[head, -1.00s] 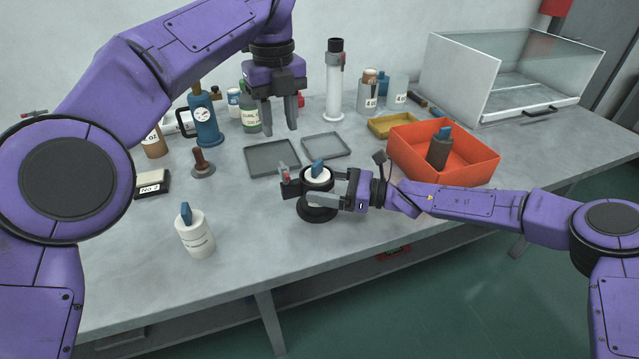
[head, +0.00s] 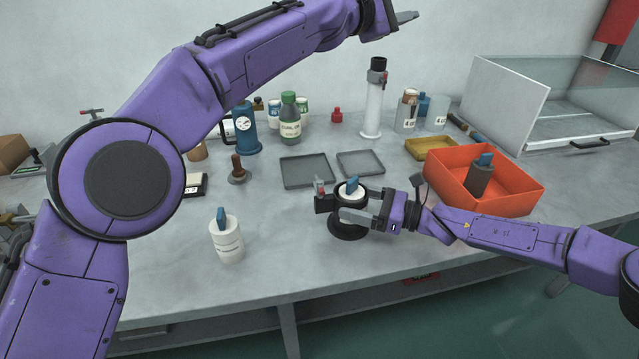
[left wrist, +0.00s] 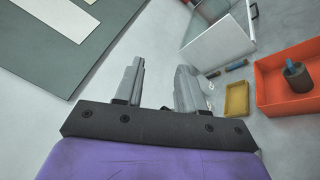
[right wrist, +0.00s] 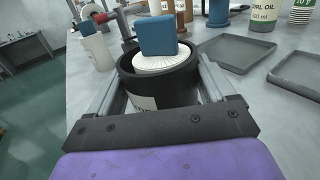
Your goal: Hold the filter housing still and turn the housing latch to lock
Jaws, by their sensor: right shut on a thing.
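The filter housing (head: 347,226) is a dark upright cup on a round black base near the table's front edge. A white filter with a blue top (head: 351,190) sits in its mouth; both also show in the right wrist view (right wrist: 157,38). The housing latch (head: 320,187), grey with a red part, is at the housing's left side. My right gripper (head: 345,208) is shut around the housing from the right, with one finger on each side in the right wrist view. My left gripper (head: 404,18) is high above the back of the table, open and empty in the left wrist view (left wrist: 157,78).
A white filter with a blue tab (head: 228,240) stands to the left. Two grey trays (head: 307,170) lie behind the housing. An orange bin (head: 513,195) holding a dark filter, a yellow tray (head: 431,150) and a clear-walled box (head: 510,105) are to the right. Bottles stand at the back.

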